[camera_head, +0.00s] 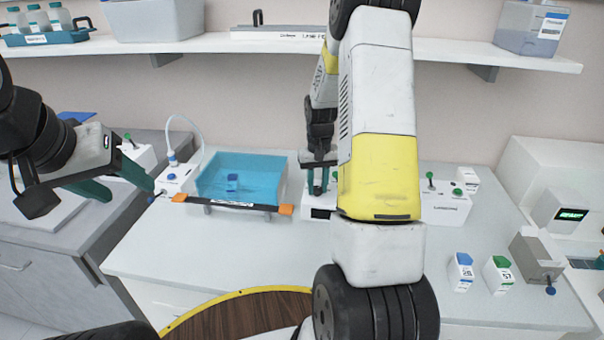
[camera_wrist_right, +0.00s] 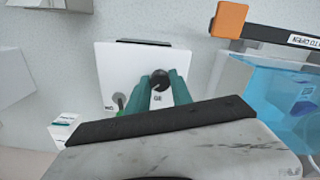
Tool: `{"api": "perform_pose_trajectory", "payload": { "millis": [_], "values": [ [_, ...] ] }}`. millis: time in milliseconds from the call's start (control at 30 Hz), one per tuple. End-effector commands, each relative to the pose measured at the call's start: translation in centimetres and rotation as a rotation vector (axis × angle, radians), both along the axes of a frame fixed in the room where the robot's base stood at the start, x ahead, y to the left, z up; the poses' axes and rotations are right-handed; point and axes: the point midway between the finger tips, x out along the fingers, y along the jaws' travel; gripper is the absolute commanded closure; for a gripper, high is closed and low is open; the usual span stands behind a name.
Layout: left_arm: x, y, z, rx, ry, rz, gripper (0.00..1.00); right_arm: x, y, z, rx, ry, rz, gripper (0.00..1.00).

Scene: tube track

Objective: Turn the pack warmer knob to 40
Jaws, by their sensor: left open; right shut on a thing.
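A white device box (camera_wrist_right: 125,65) with a round dark knob (camera_wrist_right: 160,80) lies under my right gripper in the right wrist view. The teal fingers of my right gripper (camera_wrist_right: 158,90) are shut on the knob, one on each side. In the head view my right gripper (camera_head: 319,185) points down onto the box (camera_head: 318,212), and my arm hides much of it. The knob's pointer and any scale marks cannot be read. My left gripper (camera_head: 130,191) is open and empty at the left, above the bench's left edge.
A blue water bath (camera_head: 242,180) with an orange-ended bar stands left of the box. Another white device (camera_head: 452,207) stands to the right. The front middle bench is clear.

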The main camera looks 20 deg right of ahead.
Motion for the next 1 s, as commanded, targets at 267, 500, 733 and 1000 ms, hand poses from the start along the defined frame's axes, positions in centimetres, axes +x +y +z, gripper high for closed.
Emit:
{"api": "perform_pose_trajectory", "payload": {
  "millis": [267, 500, 733, 1000],
  "values": [
    [0.0, 0.0, 0.0, 0.000, 0.000, 0.000, 0.44, 0.1, 0.0, 0.0, 0.000, -0.002, -0.005, 1.00],
    [0.0, 0.0, 0.0, 0.000, 0.000, 0.000, 0.44, 0.0, 0.0, 0.0, 0.000, -0.002, -0.004, 0.52],
    [0.0, 0.0, 0.0, 0.000, 0.000, 0.000, 0.44, 0.0, 0.0, 0.0, 0.000, -0.001, -0.003, 0.52],
    [0.0, 0.0, 0.0, 0.000, 0.000, 0.000, 0.44, 0.2, 0.0, 2.6, -0.001, -0.006, -0.003, 0.52]
  ]
}}
